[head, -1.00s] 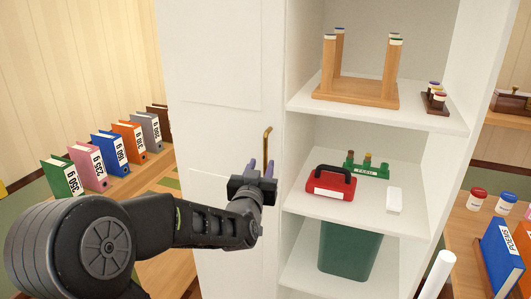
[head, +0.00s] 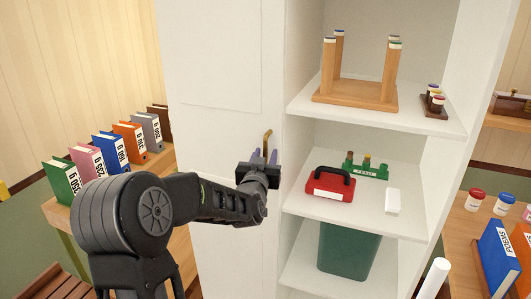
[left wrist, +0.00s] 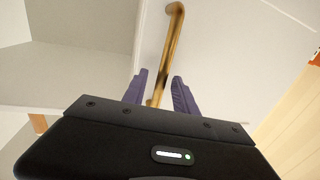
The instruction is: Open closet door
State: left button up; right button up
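The white closet door (head: 215,150) stands at the left of the closet in the head view and looks shut. Its brass bar handle (head: 267,138) is upright near the door's right edge. My left gripper (head: 264,157) is at the handle's lower part. In the left wrist view the handle (left wrist: 173,45) runs down between the two purple fingers (left wrist: 158,92), which are apart with a gap on each side of the bar. The handle's lower end is hidden behind the gripper. My right gripper is not in view.
Open shelves right of the door hold a wooden stand (head: 355,92), a red toolbox (head: 330,187) and a green bin (head: 348,250). Binders (head: 85,165) stand on a low wooden bench at the left. A blue binder (head: 500,255) is at the right.

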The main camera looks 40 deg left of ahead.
pick_arm(q)
jog(key=shift+w+a, duration=0.1)
jog(key=shift+w, duration=0.1)
grip_shut()
dwell(0.3)
dwell(1.1)
